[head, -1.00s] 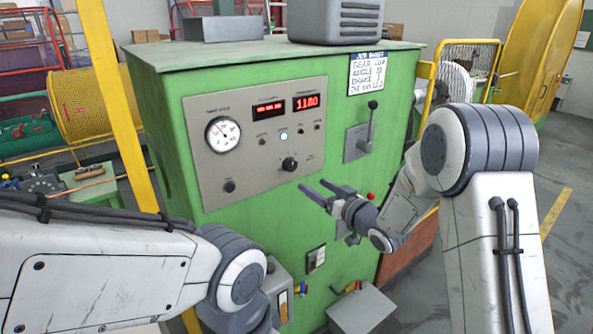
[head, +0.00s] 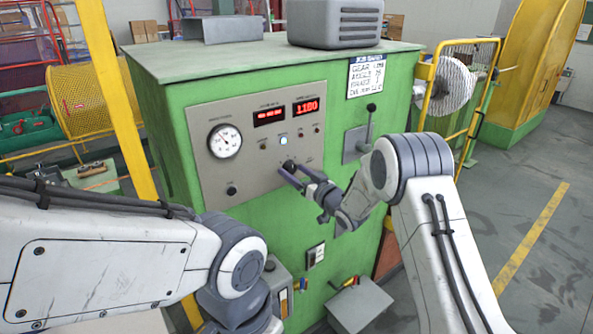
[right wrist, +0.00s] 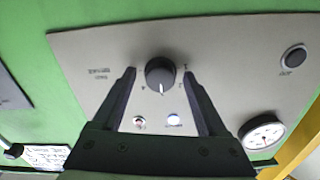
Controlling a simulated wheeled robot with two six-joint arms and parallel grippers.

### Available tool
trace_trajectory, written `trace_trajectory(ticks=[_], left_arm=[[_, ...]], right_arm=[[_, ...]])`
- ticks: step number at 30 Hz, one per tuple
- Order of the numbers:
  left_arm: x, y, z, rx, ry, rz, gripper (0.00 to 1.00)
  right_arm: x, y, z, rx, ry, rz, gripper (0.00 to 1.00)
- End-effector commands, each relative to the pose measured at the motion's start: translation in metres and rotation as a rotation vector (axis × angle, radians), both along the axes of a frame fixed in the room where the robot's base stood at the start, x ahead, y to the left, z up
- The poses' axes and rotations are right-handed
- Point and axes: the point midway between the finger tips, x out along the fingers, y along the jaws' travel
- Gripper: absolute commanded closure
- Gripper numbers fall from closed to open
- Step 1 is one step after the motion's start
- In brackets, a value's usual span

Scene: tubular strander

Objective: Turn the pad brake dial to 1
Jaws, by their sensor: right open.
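The pad brake dial (right wrist: 160,73) is a round black knob on the grey panel, seen upside down in the right wrist view. Its white pointer mark points down in that picture; small numbers stand around it, too small to read surely. In the head view the dial (head: 288,164) is partly covered by my right gripper (head: 289,171). The right gripper (right wrist: 159,72) is open, one finger to each side of the dial. I cannot tell whether the fingers touch the knob. My left arm shows at lower left; its gripper is out of view.
The panel (head: 205,170) on the green cabinet (head: 185,215) also carries a gauge (head: 224,141), red displays (head: 305,106) and a black button (head: 231,190). A lever (head: 369,128) stands right of the panel, below a job card (head: 367,74). A yellow post (head: 122,100) is at left.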

Motion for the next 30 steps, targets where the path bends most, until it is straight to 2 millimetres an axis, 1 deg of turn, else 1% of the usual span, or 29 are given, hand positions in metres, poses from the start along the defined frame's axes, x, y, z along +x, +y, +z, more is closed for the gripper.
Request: trace_trajectory(ticks=[5, 8, 9, 11, 12, 13, 17, 22, 26, 30], left_arm=[[0.0, 0.0, 0.0, 0.0, 0.0, 0.0, 0.73], [0.0, 0.0, 0.0, 0.0, 0.0, 0.0, 0.73], [0.0, 0.0, 0.0, 0.0, 0.0, 0.0, 0.73], [0.0, 0.0, 0.0, 0.0, 0.0, 0.0, 0.73], [0.0, 0.0, 0.0, 0.0, 0.0, 0.0, 0.73], [0.0, 0.0, 0.0, 0.0, 0.0, 0.0, 0.73], [0.0, 0.0, -0.002, 0.0, 0.0, 0.0, 0.73], [0.0, 0.0, -0.013, 0.0, 0.0, -0.001, 0.73], [0.0, 0.0, -0.029, 0.0, 0.0, -0.001, 0.73], [0.0, 0.0, -0.051, 0.0, 0.0, -0.002, 0.73]], right_arm=[[0.0, 0.0, 0.0, 0.0, 0.0, 0.0, 0.24], [0.0, 0.0, 0.0, 0.0, 0.0, 0.0, 0.59], [0.0, 0.0, 0.0, 0.0, 0.0, -0.001, 0.74], [0.0, -0.001, 0.0, 0.0, 0.0, -0.001, 0.97], [0.0, -0.001, 0.0, 0.0, 0.0, -0.001, 1.0], [0.0, -0.005, 0.0, 0.0, 0.0, -0.002, 1.0], [0.0, -0.003, -0.001, -0.004, -0.003, -0.003, 1.0], [0.0, -0.002, -0.003, -0.036, -0.028, -0.004, 1.0], [0.001, -0.002, -0.005, -0.09, -0.068, -0.004, 1.0], [0.001, -0.003, -0.007, -0.175, -0.133, -0.005, 1.0]])
